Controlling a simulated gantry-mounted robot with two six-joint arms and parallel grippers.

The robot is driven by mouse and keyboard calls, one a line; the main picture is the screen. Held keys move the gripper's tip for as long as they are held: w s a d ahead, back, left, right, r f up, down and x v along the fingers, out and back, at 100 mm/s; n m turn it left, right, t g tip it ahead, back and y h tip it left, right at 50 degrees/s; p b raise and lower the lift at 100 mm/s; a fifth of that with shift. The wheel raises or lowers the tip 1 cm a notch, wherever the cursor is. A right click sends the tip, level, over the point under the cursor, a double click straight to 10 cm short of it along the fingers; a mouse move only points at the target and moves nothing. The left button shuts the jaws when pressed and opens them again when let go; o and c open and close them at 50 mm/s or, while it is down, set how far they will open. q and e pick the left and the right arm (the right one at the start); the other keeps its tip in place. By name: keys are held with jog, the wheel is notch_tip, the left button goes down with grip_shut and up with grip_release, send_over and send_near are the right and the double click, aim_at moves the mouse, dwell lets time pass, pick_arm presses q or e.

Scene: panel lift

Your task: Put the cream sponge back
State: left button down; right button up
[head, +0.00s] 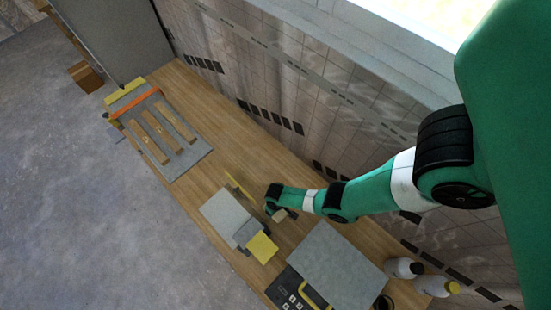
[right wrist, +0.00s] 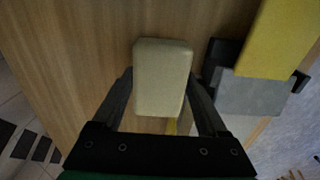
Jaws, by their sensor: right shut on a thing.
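The cream sponge (right wrist: 162,68) is a pale rounded block, held between the two black fingers of my right gripper (right wrist: 161,82) in the right wrist view. The fingers close on its two long sides, and its far end sticks out past the fingertips. In the head view my right gripper (head: 279,209) is over the wooden counter (head: 215,155), just right of a grey block, with the small sponge (head: 281,215) at its tip. I cannot tell whether the sponge touches the counter. My left gripper is not in view.
A grey block (head: 226,215) with a yellow pad (head: 262,248) stands close left of the gripper, a thin yellow strip (head: 238,186) behind it. A large grey panel (head: 343,262) and white bottles (head: 403,268) are at front right. A slatted grey board (head: 185,157) lies at far left.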

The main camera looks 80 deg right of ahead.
notch_tip(320, 180, down, 4)
jog(key=b, duration=0.3)
jog(key=shift+b, duration=0.4)
jog(key=shift+w+r, duration=0.1)
jog(key=shift+r, duration=0.15)
jog(key=shift+f, duration=0.15)
jog(key=o, duration=1.1)
